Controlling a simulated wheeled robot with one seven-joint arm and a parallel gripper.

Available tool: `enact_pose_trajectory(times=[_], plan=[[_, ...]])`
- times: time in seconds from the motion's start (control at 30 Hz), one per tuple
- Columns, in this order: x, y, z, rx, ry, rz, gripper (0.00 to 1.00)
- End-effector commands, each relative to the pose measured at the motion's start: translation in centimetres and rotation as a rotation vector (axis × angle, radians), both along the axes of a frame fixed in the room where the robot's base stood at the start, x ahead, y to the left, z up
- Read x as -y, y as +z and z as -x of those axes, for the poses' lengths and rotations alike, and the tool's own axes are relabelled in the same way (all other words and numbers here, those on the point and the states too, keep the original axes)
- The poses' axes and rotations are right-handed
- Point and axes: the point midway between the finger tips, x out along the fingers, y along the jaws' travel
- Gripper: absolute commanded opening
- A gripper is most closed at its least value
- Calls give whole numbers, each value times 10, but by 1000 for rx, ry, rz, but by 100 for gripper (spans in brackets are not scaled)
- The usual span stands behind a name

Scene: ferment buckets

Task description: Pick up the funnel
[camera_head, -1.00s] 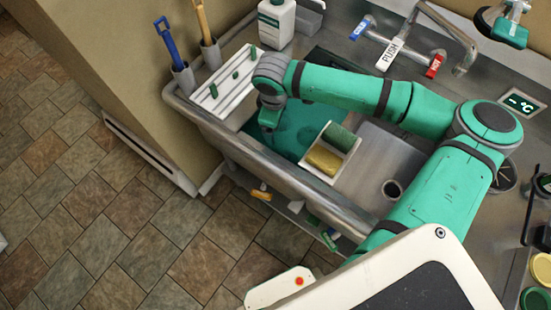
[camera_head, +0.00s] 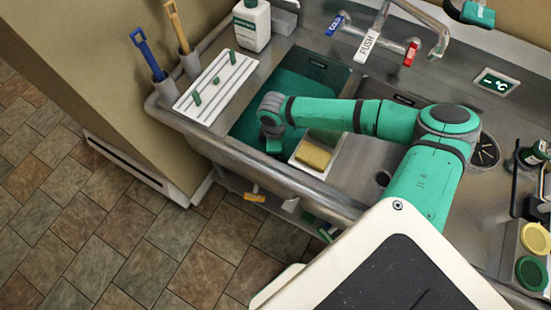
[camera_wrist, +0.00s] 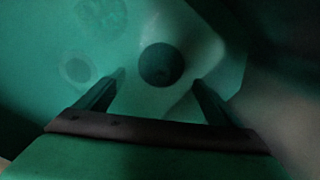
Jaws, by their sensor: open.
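My gripper (camera_wrist: 158,80) is open, with its two dark fingers apart and nothing held between them. In the head view my gripper (camera_head: 272,143) points down into the green-filled left basin (camera_head: 296,92), near its front wall. In the wrist view a pale, blurred shape with a dark round opening (camera_wrist: 161,64) lies just beyond and between the fingertips. It may be the funnel, but the dim green view does not let me tell it from a drain. I cannot make out a funnel in the head view, where my arm covers part of the basin.
A caddy with a yellow sponge (camera_head: 313,154) is close to the right of my gripper. The faucet (camera_head: 420,20) is at the back. Lids (camera_head: 535,238) lie far right.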

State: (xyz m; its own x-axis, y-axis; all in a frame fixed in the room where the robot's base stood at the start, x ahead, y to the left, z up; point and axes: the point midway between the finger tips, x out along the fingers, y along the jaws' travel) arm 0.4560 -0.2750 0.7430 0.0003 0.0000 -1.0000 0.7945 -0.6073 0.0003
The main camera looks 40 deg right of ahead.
Motion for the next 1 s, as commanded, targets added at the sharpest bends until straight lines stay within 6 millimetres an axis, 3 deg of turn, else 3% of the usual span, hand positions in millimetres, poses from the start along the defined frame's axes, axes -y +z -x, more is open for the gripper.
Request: enact_pose_trajectory(times=[0.3, 0.63, 0.8, 1.0], plan=[[-4, -41, -1, 0, 0, 0, 87], [-5, -47, -1, 0, 2, 0, 87], [-5, -47, -1, 0, 2, 0, 46], [-5, -47, -1, 0, 2, 0, 43]])
